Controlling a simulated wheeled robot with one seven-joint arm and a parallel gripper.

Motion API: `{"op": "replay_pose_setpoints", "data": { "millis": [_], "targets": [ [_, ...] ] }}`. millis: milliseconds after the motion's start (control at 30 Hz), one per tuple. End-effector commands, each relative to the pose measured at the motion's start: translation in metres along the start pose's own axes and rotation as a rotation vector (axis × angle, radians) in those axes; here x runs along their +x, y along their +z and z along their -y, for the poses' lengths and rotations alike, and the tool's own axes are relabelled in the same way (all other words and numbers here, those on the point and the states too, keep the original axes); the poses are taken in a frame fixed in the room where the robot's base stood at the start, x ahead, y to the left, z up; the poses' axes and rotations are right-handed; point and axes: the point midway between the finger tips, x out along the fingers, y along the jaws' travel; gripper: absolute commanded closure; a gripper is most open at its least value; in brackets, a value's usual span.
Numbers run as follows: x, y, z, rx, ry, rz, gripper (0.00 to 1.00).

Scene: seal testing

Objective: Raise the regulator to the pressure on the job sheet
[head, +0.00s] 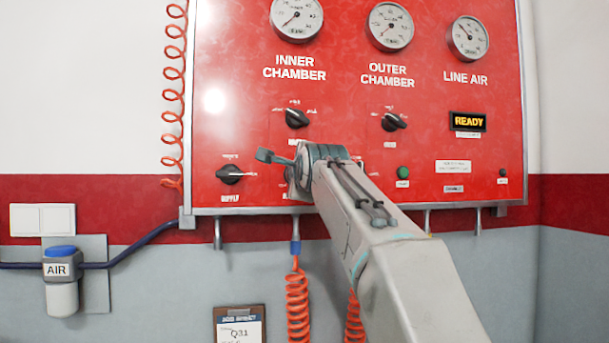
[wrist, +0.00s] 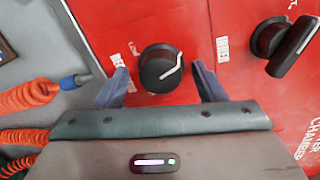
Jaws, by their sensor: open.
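A round black knob (wrist: 158,70) with a curved white pointer mark is on the red panel (wrist: 140,20) in the wrist view. It is probably the regulator; no readable name shows. My gripper (wrist: 160,84) is open, with one finger on each side of the knob. I cannot tell whether the fingers touch it. In the head view my gripper (head: 283,163) is at the panel's lower edge and hides this knob. The inner chamber gauge (head: 296,18) is above; its reading is too small to tell.
The inner chamber selector (head: 297,117) is above my gripper, the outer chamber selector (head: 394,121) to its right, and the supply knob (head: 230,174) to its left. The display (head: 468,122) reads READY. Orange coiled hoses (head: 297,305) hang below the panel.

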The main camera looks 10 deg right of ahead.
Motion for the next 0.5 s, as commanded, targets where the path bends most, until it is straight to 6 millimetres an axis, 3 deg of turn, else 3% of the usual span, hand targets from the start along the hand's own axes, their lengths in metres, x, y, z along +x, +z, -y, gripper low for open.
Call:
{"op": "replay_pose_setpoints", "data": {
  "millis": [267, 500],
  "targets": [
    [-0.029, 0.0, -0.002, 0.0, -0.004, 0.002, 0.36],
    [-0.082, -0.001, -0.003, 0.0, -0.004, 0.002, 0.36]
  ]
}}
